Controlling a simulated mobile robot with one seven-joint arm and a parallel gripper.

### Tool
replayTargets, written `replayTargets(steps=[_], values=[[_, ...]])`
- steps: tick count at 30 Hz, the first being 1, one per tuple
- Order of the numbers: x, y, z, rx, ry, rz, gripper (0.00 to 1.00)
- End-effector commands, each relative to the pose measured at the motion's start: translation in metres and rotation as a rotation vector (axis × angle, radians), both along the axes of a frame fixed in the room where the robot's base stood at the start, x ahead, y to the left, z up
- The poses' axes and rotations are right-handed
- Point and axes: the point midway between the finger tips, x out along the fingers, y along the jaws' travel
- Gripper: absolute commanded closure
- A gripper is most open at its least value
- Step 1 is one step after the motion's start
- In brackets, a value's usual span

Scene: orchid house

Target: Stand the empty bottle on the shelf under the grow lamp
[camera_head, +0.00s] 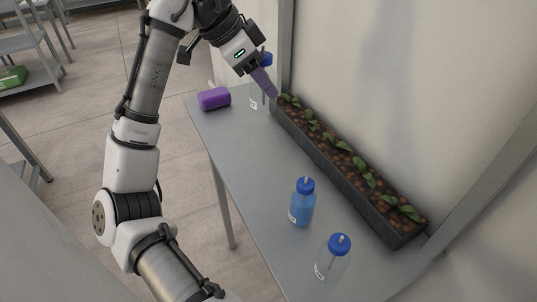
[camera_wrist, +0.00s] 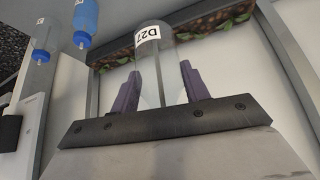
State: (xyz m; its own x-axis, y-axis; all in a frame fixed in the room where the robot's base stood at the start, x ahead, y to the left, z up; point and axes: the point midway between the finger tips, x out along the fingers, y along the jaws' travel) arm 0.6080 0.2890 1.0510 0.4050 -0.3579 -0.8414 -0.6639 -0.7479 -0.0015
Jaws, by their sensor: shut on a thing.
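My gripper (camera_head: 264,80), with purple fingers, is at the far end of the grey table. In the wrist view my gripper (camera_wrist: 160,72) is shut on a clear, empty-looking bottle (camera_wrist: 157,50) with a label that seems to read D27. The held bottle (camera_head: 258,94) has a blue cap and looks upright in the head view; my fingers hide part of it. I cannot tell whether its base touches the table. No grow lamp is in view, and I cannot tell which surface is its shelf.
A long planter of seedlings (camera_head: 345,193) runs along the wall, close beside the held bottle. Metal racks (camera_head: 27,43) stand far left.

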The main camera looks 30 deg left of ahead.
Motion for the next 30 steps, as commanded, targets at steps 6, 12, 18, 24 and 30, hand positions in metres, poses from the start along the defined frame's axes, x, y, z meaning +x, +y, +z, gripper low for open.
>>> replayTargets(steps=[6,12,18,24,30], values=[[0.000,0.000,-0.062,-0.006,0.002,0.000,0.76],[-0.001,0.001,-0.110,-0.003,0.003,0.002,0.76],[0.000,0.000,-0.135,-0.001,0.001,0.002,0.76],[-0.001,0.000,-0.152,-0.003,0.001,0.001,0.76],[-0.001,0.000,-0.179,-0.002,0.001,0.001,0.76]])
